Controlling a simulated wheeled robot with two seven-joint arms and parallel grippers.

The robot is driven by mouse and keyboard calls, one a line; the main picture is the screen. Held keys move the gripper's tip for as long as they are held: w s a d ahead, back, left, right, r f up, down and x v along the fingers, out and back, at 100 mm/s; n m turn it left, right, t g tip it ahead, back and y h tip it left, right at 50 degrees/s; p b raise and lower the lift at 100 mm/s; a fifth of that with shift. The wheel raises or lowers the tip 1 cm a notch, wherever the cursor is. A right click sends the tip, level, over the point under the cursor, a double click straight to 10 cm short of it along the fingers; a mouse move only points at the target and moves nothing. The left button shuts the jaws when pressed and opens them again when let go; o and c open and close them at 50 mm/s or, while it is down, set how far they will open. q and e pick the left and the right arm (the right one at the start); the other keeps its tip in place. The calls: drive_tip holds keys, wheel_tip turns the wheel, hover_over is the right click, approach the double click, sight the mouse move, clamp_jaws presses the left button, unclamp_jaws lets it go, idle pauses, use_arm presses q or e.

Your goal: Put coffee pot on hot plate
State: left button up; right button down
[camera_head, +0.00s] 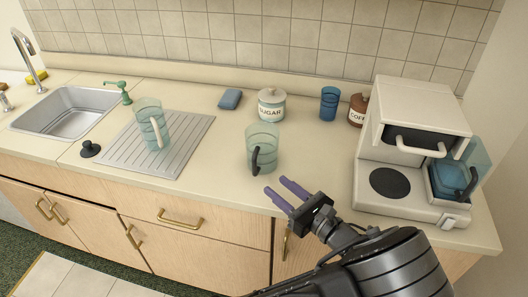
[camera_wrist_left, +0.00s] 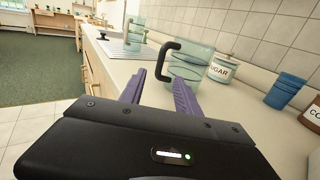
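The coffee pot (camera_head: 265,143) is clear greenish glass with a black handle and stands upright on the counter, left of the coffee machine. It also shows in the left wrist view (camera_wrist_left: 191,66), its black handle ahead of the fingers. My left gripper (camera_head: 275,185) has purple fingers, open and empty, just in front of the pot and apart from it. The fingers also show in the left wrist view (camera_wrist_left: 160,80). The hot plate (camera_head: 390,183) is a bare black disc on the base of the white coffee machine (camera_head: 420,110). My right gripper is out of view.
A similar glass pitcher (camera_head: 150,125) with a pale handle stands on the drainboard beside the sink (camera_head: 75,108). A sugar jar (camera_head: 271,106), blue cup (camera_head: 329,103) and brown coffee jar (camera_head: 357,111) stand behind. A bluish clear container (camera_head: 480,160) sits at the machine's right. Counter between pot and machine is clear.

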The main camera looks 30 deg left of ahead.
sight(256, 170)
use_arm(q)
drive_tip(key=shift+x, duration=1.3)
drive_tip(key=p+x, duration=0.2)
drive_tip(key=x, duration=0.3)
drive_tip(key=shift+a+f, duration=0.15)
drive_tip(key=shift+f, duration=0.05)
clamp_jaws()
idle(0.9)
